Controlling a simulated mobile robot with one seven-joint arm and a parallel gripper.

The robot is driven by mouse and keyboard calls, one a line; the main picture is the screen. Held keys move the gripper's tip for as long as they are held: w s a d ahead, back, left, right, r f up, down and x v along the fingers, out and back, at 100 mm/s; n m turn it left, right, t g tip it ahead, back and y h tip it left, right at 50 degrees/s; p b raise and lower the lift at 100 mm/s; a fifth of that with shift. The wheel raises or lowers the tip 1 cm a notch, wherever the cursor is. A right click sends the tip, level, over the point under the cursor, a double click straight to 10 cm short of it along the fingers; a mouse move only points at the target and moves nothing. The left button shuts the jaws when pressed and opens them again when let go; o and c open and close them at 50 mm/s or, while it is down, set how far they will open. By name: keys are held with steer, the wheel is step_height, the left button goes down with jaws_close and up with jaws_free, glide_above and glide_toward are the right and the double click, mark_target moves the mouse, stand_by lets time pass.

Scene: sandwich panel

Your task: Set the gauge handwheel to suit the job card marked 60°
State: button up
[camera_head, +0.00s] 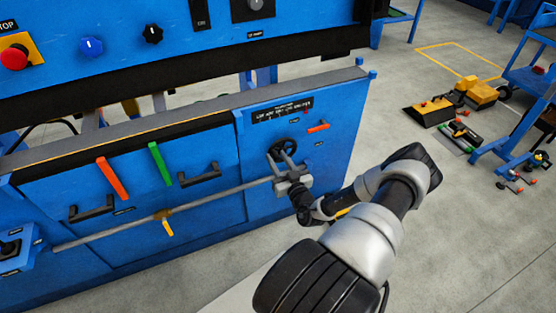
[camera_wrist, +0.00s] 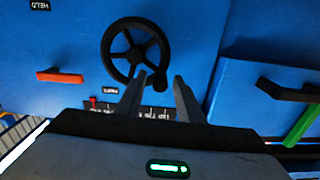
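A black spoked handwheel (camera_head: 286,145) is on the blue panel front, below a black label plate (camera_head: 283,109). The handwheel (camera_wrist: 134,50) fills the upper middle of the wrist view, with a dark crank knob (camera_wrist: 157,83) at its lower rim. My gripper (camera_head: 283,160) is at the wheel. In the wrist view my gripper (camera_wrist: 160,77) has its two fingers apart, one on each side of the knob in the picture. Whether they touch it, I cannot tell. The label plate's text is too small to read, and I cannot make out a 60° card.
An orange handle (camera_head: 318,127) sits right of the wheel. Red (camera_head: 112,178) and green (camera_head: 160,164) levers and black drawer handles are to the left. A long grey bar (camera_head: 160,215) crosses the front. Open floor (camera_head: 450,230) lies to the right.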

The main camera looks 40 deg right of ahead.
jaws_close()
steer(key=shift+f, duration=0.1)
